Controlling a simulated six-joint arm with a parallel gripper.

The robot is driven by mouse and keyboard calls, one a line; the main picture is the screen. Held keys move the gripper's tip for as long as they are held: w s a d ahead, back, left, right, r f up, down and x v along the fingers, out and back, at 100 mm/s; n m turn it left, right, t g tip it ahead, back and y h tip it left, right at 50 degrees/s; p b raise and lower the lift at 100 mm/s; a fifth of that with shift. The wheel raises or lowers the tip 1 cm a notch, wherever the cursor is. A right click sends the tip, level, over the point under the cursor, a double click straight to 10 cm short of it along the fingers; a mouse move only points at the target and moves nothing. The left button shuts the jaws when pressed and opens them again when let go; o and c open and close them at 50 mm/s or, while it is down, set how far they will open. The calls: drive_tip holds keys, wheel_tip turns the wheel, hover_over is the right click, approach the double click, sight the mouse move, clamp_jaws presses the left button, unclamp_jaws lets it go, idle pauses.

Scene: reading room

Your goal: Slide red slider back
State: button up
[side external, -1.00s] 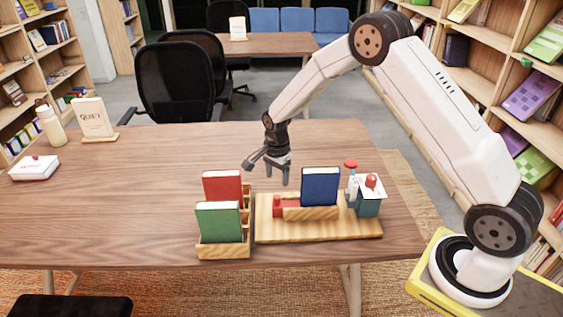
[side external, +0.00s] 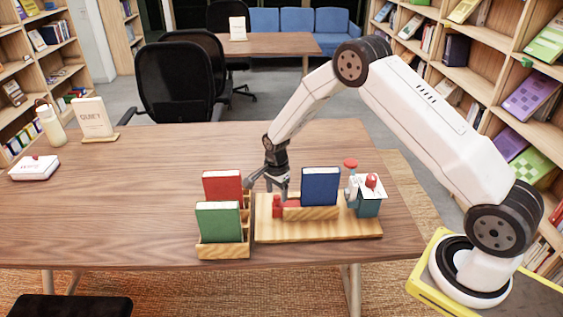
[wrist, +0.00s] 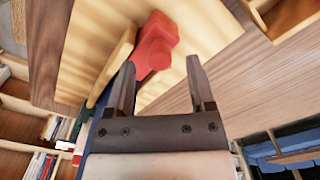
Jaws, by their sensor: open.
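The red slider (side external: 279,206) sits at the left end of the wooden track (side external: 310,213) on the wooden board (side external: 320,231). A blue book (side external: 320,186) stands upright in the track, to the right of the slider. My gripper (side external: 268,190) is open and low behind the slider's end of the board. In the wrist view the two fingers (wrist: 160,82) are spread, and the red slider (wrist: 155,45) shows just beyond the fingertips, nearer the left one. I see nothing between the fingers, and I cannot tell whether a finger touches the slider.
A wooden holder (side external: 223,250) with a red book (side external: 222,188) and a green book (side external: 218,222) stands close to the left of the board. A teal stamp device (side external: 368,206) with red knobs stands at the board's right end. The table's left middle is clear.

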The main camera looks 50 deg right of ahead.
drive_tip(key=shift+f, duration=0.85)
clamp_jaws()
idle(0.9)
